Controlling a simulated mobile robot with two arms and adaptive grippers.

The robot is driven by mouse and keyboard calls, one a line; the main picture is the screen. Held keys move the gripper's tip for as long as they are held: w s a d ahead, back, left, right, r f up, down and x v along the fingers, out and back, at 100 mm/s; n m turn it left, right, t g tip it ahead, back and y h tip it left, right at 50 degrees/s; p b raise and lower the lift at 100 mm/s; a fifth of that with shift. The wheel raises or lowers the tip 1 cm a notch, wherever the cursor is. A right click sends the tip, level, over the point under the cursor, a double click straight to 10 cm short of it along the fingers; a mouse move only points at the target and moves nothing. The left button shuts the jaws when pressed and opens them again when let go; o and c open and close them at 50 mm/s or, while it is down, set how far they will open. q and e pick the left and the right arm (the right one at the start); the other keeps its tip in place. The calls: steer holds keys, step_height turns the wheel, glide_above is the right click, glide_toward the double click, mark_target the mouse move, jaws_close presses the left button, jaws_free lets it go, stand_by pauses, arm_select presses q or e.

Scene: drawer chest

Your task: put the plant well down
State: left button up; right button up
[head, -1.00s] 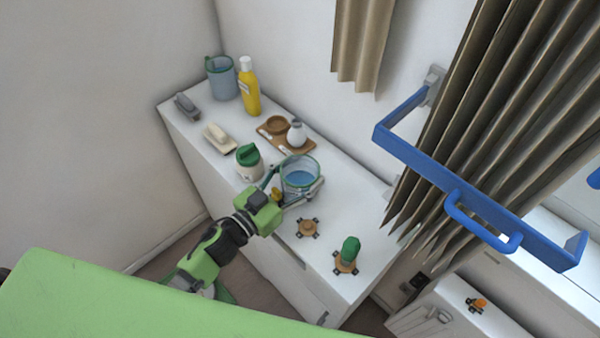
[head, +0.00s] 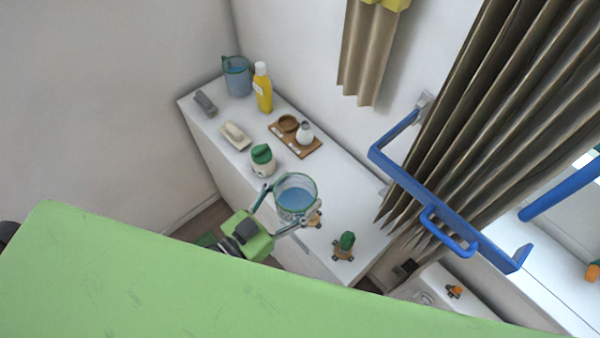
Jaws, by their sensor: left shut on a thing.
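A clear round vessel with a dark green rim and blue contents (head: 296,198), apparently the plant well, is between the fingers of my left gripper (head: 291,204). The gripper is shut on its sides and holds it roughly upright near the front edge of the white chest top (head: 343,190). It seems to be above the top, but its underside is hidden. A small brown stand (head: 315,218) is partly hidden behind the vessel and a finger. My right gripper is not in view.
A cactus on a brown stand (head: 344,246) is right of the vessel. A green-lidded jar (head: 262,160) is close behind-left. A wooden tray (head: 309,150), yellow bottle (head: 263,88) and blue jug (head: 237,76) stand farther back. A blue rail (head: 440,210) is at right.

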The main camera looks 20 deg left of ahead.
arm_select(q)
steer(key=shift+s+r, duration=0.3)
steer(key=shift+s, duration=0.3)
steer(key=shift+w, duration=0.25)
arm_select(e)
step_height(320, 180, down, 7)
steer(key=b, duration=0.7)
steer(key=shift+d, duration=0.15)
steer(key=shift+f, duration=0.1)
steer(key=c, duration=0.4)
arm_select(q)
steer(key=w+a+r+n+t+y, duration=0.2)
steer(key=w+a+r+n+y, duration=0.4)
steer(key=a+r+y, duration=0.2)
steer(key=shift+w+a+r+y, duration=0.25)
steer(key=shift+a+r+y, duration=0.05)
steer(key=shift+r+y, duration=0.2)
